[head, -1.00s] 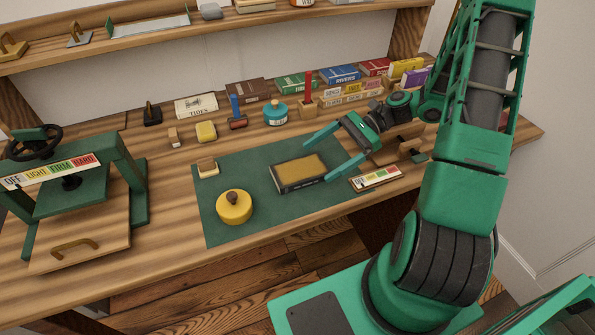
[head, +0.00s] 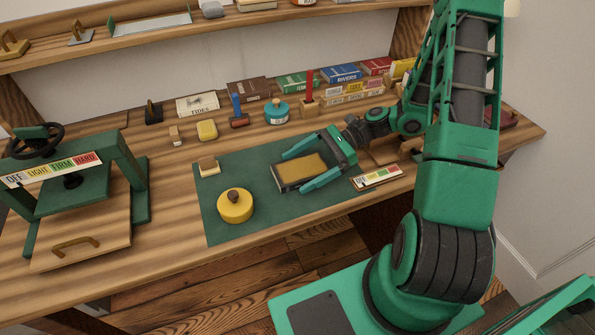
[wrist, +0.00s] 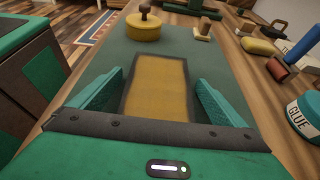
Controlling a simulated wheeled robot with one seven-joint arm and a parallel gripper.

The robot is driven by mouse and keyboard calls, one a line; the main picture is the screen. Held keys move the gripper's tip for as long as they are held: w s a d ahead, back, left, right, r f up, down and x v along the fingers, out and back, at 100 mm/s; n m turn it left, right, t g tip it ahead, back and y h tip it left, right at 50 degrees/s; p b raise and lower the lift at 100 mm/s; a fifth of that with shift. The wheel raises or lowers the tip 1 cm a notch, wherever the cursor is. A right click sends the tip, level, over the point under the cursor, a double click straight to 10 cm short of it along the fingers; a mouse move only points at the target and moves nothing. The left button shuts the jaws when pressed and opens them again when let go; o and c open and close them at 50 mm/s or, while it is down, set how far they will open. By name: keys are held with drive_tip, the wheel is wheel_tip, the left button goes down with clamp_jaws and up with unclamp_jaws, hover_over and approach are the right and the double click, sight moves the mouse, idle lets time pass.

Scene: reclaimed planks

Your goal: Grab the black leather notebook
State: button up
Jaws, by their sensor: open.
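The notebook (head: 299,171) lies flat on the green mat, with black edges and a mustard-yellow panel on its upper face. In the wrist view the notebook (wrist: 157,88) lies lengthwise between my fingers and runs past their tips; its near end is hidden by my gripper's body. My gripper (head: 295,171) is open, with one finger on the far side of the notebook and one on the near side. In the wrist view my gripper (wrist: 160,80) shows a gap between each finger and the notebook. I cannot tell the exact finger height.
A yellow round pot (head: 235,207) and a small wooden block (head: 209,168) are on the mat (head: 222,234). A label strip (head: 377,178) lies right of the notebook. A green press (head: 70,190) stands left; books and a glue jar (head: 277,112) are behind.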

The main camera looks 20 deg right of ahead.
drive_tip(key=c, duration=1.3)
drive_tip(key=shift+r, duration=0.1)
